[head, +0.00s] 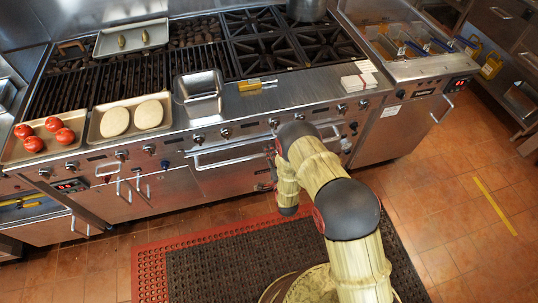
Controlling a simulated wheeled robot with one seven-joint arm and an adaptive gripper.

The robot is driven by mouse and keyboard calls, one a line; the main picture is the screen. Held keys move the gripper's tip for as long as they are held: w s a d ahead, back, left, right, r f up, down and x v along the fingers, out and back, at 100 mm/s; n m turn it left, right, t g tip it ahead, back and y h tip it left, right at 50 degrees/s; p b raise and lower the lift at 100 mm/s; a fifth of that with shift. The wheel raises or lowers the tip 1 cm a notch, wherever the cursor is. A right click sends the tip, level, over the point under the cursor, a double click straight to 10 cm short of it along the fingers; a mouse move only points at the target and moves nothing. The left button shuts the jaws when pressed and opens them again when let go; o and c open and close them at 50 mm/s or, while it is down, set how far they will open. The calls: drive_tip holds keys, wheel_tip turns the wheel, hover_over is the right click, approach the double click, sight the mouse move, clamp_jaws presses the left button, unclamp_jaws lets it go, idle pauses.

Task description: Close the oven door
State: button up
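The oven door (225,178) is a steel panel with a bar handle (232,153), low in the front of the range, left of my arm. It looks upright or nearly so; I cannot tell whether it is fully shut. My arm reaches forward and bends down in front of the range, covering the right end of the door. My gripper (264,186) is mostly hidden behind my forearm; only small dark parts show at the door's right side. I cannot tell whether it touches the door or whether its fingers are open.
Trays of tomatoes (44,137) and buns (131,117), plus a steel pan (199,92), sit along the range top. A fryer (418,78) stands at right.

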drive_tip(key=shift+w, duration=0.2)
drive_tip(key=shift+c, duration=0.7)
clamp_jaws()
